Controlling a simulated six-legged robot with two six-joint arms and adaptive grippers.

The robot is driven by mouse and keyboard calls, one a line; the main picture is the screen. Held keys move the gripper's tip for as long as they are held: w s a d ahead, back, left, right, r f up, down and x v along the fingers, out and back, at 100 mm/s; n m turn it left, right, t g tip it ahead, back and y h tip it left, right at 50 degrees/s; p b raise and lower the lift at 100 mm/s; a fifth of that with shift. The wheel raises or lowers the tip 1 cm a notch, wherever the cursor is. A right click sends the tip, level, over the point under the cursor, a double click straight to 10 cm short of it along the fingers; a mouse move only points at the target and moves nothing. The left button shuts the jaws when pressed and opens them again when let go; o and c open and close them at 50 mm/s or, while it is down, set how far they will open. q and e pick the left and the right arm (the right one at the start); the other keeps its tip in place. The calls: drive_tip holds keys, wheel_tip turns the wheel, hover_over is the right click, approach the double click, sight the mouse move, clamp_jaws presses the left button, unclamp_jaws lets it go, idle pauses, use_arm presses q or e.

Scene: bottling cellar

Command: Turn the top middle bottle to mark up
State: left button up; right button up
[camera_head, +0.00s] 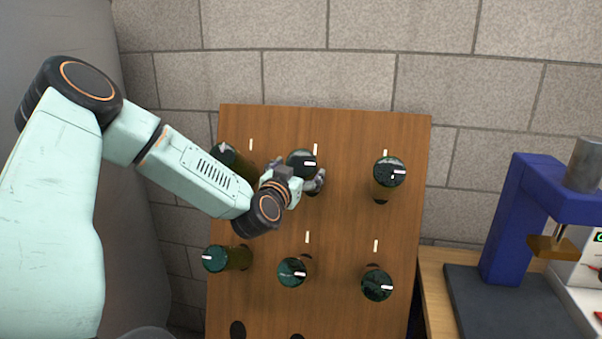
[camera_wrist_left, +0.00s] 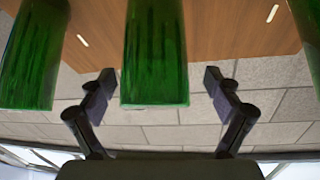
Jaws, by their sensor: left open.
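The top middle bottle (camera_head: 301,160) sticks out of the wooden rack board (camera_head: 345,215) with its dark green round end facing out. The white mark on that end points to the right, while a white line on the board stands above the bottle. My left gripper (camera_head: 299,175) is at this bottle, just below its end, and partly covers it. In the left wrist view, the green bottle (camera_wrist_left: 155,55) reaches between the two fingers of the open gripper (camera_wrist_left: 158,78), with a gap on both sides. My right gripper is not in view.
Neighbouring bottles are the top left one (camera_head: 235,163), partly behind my arm, and the top right one (camera_head: 388,173). Several more stick out below, including the bottom middle one (camera_head: 292,272). A blue press (camera_head: 510,215) stands on a bench at the right.

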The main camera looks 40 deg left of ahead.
use_arm(q)
drive_tip(key=shift+w+d, duration=0.2)
drive_tip(key=shift+w, duration=0.05)
drive_tip(key=shift+w+f, duration=0.15)
drive_tip(key=shift+w, duration=0.25)
drive_tip(key=shift+s+a, duration=0.1)
drive_tip(key=shift+a, duration=0.1)
drive_tip(key=shift+c, duration=1.3)
drive_tip(key=shift+s+r, duration=0.2)
drive_tip(key=shift+s, duration=0.1)
drive_tip(key=shift+c, duration=1.4)
drive_tip(key=shift+w+d, duration=0.15)
drive_tip(key=shift+d, duration=0.05)
drive_tip(key=c, duration=0.3)
drive_tip(key=shift+f, duration=0.1)
drive_tip(key=c, duration=0.3)
